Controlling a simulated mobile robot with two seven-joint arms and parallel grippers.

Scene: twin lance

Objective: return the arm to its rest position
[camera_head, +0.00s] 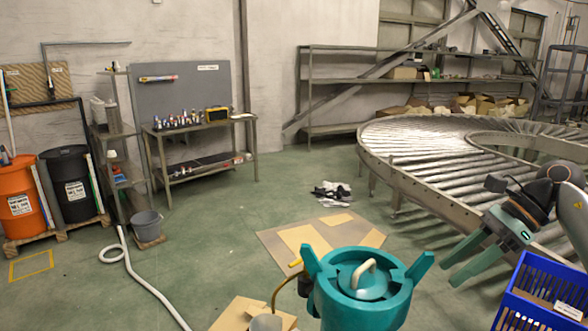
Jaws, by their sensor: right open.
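My right gripper (464,259) shows at the right of the head view. It has two teal fingers, spread apart, with nothing between them. It points down and to the left, at the end of my right arm (535,205), which comes in from the right edge. It is in front of the roller conveyor in the picture and to the left of a blue crate. My left gripper and left arm are not in the view.
A teal lidded vessel (365,290) stands at the front centre. The blue crate (525,315) is at the lower right. The curved roller conveyor (425,165) fills the right. Flat cardboard (305,238) and a white hose (150,285) lie on the floor. Green floor (215,235) is clear at centre left.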

